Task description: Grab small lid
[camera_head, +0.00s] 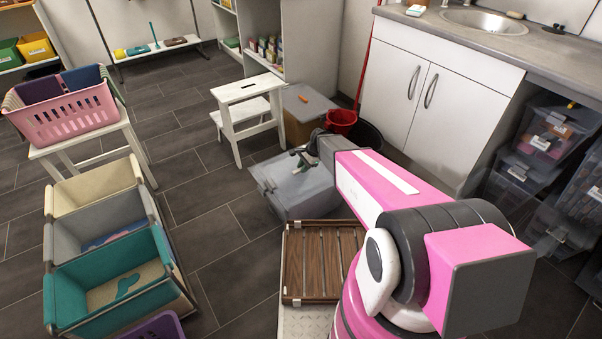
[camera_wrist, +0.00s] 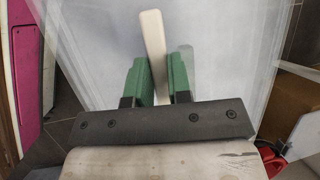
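A translucent grey lid sits on the toploader bin (camera_head: 295,190) in front of my arm, and its clear surface fills much of the wrist view (camera_wrist: 100,40). A cream bar-like handle (camera_wrist: 153,45) stands up in the wrist view. My gripper (camera_head: 299,157) is low over the bin's top. Its green fingers (camera_wrist: 158,75) flank the cream handle closely, one on each side. I cannot tell whether they press on it. The head view shows the gripper small and partly hidden by my wrist.
A wooden slatted crate (camera_head: 322,262) stands nearer me. Open bins (camera_head: 105,290) and a pink basket (camera_head: 65,118) are at left. Floor between is clear.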

